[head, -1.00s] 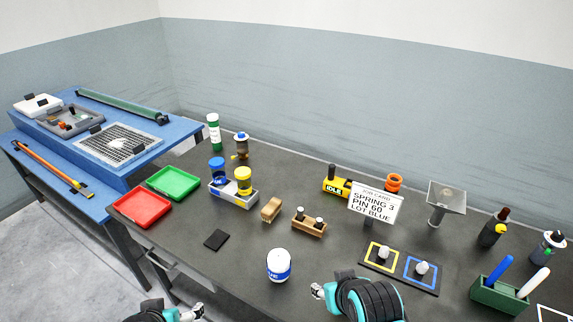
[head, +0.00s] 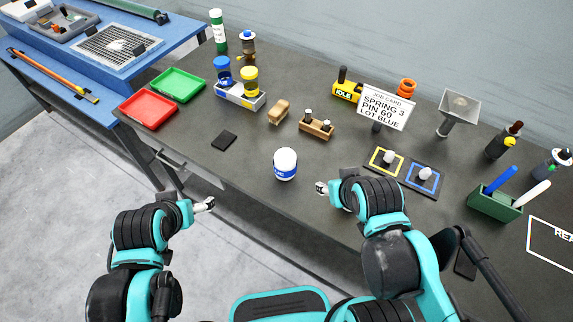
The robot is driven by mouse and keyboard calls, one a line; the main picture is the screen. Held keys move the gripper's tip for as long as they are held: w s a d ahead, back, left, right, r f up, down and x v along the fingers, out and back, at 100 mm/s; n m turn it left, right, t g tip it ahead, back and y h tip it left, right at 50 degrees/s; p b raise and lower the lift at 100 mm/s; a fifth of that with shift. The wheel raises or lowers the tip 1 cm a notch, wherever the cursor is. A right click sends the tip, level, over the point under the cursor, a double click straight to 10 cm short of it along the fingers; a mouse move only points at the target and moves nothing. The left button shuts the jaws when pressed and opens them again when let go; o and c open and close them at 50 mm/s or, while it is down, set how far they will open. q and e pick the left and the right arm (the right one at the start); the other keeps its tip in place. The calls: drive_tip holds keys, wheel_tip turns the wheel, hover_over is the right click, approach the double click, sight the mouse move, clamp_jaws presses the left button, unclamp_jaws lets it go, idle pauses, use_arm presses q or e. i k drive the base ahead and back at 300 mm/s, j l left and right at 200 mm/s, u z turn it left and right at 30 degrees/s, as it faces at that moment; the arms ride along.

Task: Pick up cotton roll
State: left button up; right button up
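A white roll with a blue lettered band (head: 285,164), which looks like the cotton roll, stands upright on the dark table near its front edge. My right gripper (head: 321,188) is just right of the roll and nearer me, apart from it. My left gripper (head: 207,205) is farther to the left, by the table's front edge, with nothing seen in it. Both grippers are too small in view to tell their finger opening.
A black pad (head: 224,140) lies left of the roll. Behind it are a wooden brush (head: 279,112) and a wooden block with pegs (head: 317,129). The table around the roll is clear.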

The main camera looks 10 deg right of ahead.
sight(285, 160)
drive_tip(key=i+j+z, duration=0.2)
drive_tip(key=j+z, duration=0.25)
drive_tip(key=i+j+z, duration=0.2)
drive_tip(key=z, duration=0.25)
drive_tip(key=j+z, duration=0.45)
drive_tip(key=i+j, duration=0.05)
